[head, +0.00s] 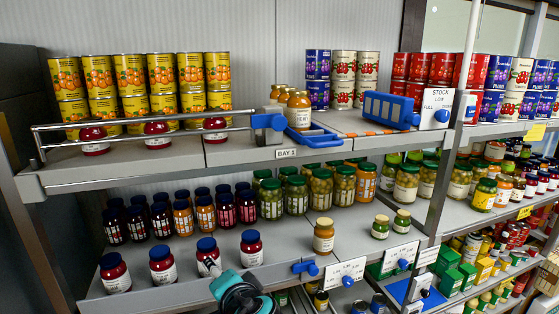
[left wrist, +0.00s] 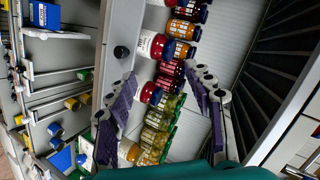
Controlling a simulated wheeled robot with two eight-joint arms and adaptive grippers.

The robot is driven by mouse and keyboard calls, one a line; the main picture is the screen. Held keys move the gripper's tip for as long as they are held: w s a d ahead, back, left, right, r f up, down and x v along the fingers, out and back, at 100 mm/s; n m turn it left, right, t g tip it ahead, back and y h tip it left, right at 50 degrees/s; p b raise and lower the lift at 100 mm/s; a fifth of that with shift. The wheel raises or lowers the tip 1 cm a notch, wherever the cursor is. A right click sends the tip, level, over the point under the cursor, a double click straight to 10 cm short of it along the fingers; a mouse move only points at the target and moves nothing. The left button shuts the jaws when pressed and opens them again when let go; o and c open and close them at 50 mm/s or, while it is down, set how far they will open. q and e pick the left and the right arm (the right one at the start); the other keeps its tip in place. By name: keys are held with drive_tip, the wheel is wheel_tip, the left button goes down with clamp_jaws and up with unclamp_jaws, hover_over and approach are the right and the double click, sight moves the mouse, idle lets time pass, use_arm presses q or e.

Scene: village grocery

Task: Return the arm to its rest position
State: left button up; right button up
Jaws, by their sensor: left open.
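My left gripper (head: 214,268) shows at the bottom of the head view, in front of the middle shelf's front row of jars. In the left wrist view my left gripper (left wrist: 162,82) has its two purple-padded fingers spread apart, with no object held between them. Beyond the fingers, jars stand on the shelf, among them a red jar with a white label (left wrist: 151,44). In the head view the gripper partly covers a blue-lidded red jar (head: 207,247). My right gripper is in neither view.
The middle shelf (head: 285,247) holds rows of jars, with an orange jar (head: 323,236) near its front edge. The upper shelf (head: 250,152) overhangs it and carries cans, a metal rail (head: 150,120) and a blue holder (head: 391,110). Price tags (head: 345,271) stick out in front.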

use_arm(q)
drive_tip(key=s+a+f+n+g+h+b, duration=0.1)
drive_tip(key=s+f+b, duration=0.3)
drive_tip(key=f, duration=0.9)
drive_tip(key=s+a+f+n+g+h+b, duration=0.1)
drive_tip(key=s+a+f+n+h+b, duration=0.1)
drive_tip(key=f+b, duration=0.6)
drive_tip(key=s+a+f+n+g+h+b, duration=0.2)
drive_tip(key=s+f+b, duration=0.4)
drive_tip(key=f, duration=1.3)
drive_tip(key=s+n+h, duration=0.1)
drive_tip(key=n, duration=0.1)
drive_tip(key=shift+s+n+b, duration=0.3)
drive_tip(key=shift+s+n, duration=0.1)
